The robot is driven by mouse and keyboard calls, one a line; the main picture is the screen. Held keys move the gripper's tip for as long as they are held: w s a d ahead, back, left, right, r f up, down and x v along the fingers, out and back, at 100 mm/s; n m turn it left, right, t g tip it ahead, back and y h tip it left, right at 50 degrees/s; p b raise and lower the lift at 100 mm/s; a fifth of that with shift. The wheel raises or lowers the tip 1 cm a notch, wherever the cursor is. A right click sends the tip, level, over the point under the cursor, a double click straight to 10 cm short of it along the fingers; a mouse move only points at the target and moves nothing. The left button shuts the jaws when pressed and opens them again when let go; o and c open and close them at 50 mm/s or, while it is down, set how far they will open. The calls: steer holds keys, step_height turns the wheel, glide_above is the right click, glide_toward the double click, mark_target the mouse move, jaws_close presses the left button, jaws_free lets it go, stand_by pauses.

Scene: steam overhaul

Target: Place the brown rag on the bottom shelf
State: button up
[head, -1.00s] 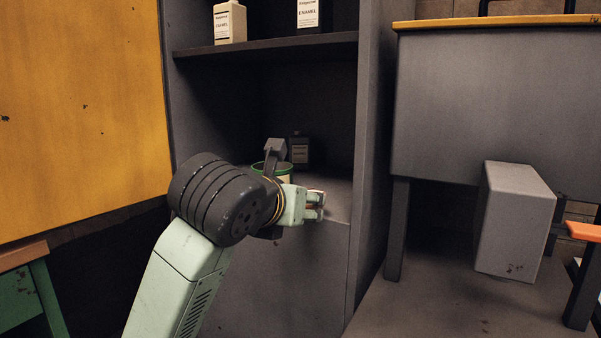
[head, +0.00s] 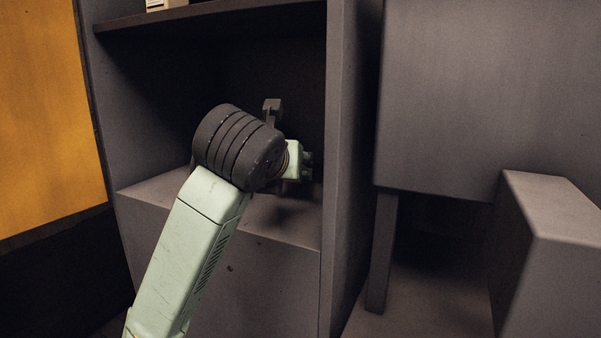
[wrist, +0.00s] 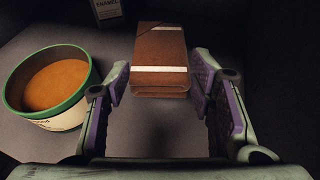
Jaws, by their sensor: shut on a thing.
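The brown rag (wrist: 160,62), folded with white stripes, is between the two fingers of my gripper (wrist: 160,85) in the wrist view. My gripper (head: 307,165) is shut on its near end, inside the lower compartment of the grey shelf unit. The bottom shelf (head: 150,192) lies below my gripper in the head view, and its surface shows in the wrist view (wrist: 45,140). The rag is hidden in the head view. I cannot tell whether it touches the shelf.
An open can with a green rim (wrist: 48,88) and orange-brown contents stands left of the rag. A dark container labelled enamel (wrist: 108,10) stands behind. The unit's right side wall (head: 345,150) is close to my gripper. A shelf board (head: 215,12) runs above.

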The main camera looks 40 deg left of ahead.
steer(key=p, duration=0.1)
glide_above(310, 190)
steer(key=shift+f, duration=2.15)
steer(key=shift+f, duration=0.1)
steer(key=shift+f, duration=0.15)
steer(key=o, duration=1.1)
steer(key=shift+o, duration=0.2)
steer(key=shift+s+r, duration=0.1)
steer(key=shift+r, duration=0.25)
steer(key=v, duration=1.1)
steer(key=shift+s+d+r+b, duration=0.1)
steer(key=shift+s+d+b, duration=0.15)
steer(key=shift+s+b, duration=0.15)
